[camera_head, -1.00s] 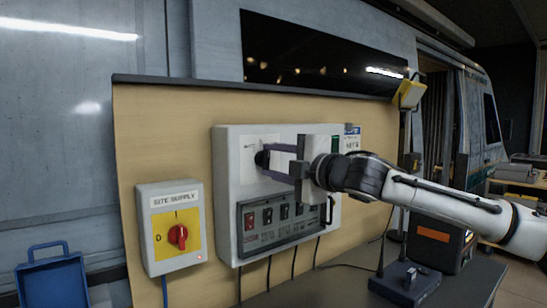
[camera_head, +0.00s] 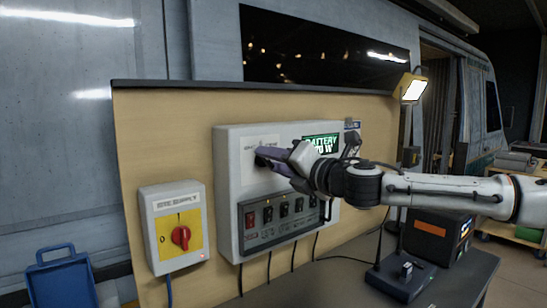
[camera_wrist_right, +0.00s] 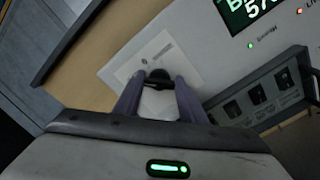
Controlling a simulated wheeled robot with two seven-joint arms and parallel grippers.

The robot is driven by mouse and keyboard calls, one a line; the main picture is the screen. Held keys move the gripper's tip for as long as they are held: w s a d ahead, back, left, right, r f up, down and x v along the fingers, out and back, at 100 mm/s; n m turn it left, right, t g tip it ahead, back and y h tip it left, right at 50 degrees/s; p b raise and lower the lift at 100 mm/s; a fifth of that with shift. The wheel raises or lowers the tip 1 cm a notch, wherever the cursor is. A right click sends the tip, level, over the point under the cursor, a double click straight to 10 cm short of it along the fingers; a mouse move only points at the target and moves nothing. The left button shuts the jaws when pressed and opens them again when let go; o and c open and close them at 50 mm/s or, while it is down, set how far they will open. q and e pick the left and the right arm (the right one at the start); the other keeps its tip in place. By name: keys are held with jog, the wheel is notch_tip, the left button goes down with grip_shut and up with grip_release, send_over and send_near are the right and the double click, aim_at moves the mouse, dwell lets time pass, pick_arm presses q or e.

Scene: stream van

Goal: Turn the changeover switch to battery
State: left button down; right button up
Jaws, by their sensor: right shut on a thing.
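The changeover switch is a black knob (camera_head: 261,161) on the upper left of the grey power panel (camera_head: 229,200). It also shows in the right wrist view (camera_wrist_right: 157,80), on a pale label plate. My right gripper (camera_head: 268,158) is shut on this knob, with one purple-grey finger (camera_wrist_right: 130,100) on each side of it. The panel's display (camera_head: 321,143) is lit green and reads "BATTERY" with a wattage below. The knob's pointer and the small label print are too small or covered to read. My left gripper is not in view.
A site supply box (camera_head: 172,195) with a red rotary handle (camera_head: 181,237) hangs left of the panel. A row of breaker switches (camera_head: 284,210) sits below the knob. A radio base (camera_head: 402,279) stands on the bench. A lit lamp (camera_head: 413,87) is at upper right.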

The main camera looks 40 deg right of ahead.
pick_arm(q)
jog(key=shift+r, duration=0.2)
pick_arm(e)
jog(key=shift+n, duration=0.4)
jog(key=o, duration=1.1)
jog(key=shift+c, duration=0.2)
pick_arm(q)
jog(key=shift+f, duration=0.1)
pick_arm(e)
jog(key=shift+s, duration=0.1)
pick_arm(q)
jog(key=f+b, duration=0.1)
jog(key=b, duration=0.1)
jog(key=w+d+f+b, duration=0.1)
jog(key=b, duration=0.1)
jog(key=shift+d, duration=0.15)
pick_arm(e)
jog(key=s+a, duration=0.1)
jog(key=s, duration=0.9)
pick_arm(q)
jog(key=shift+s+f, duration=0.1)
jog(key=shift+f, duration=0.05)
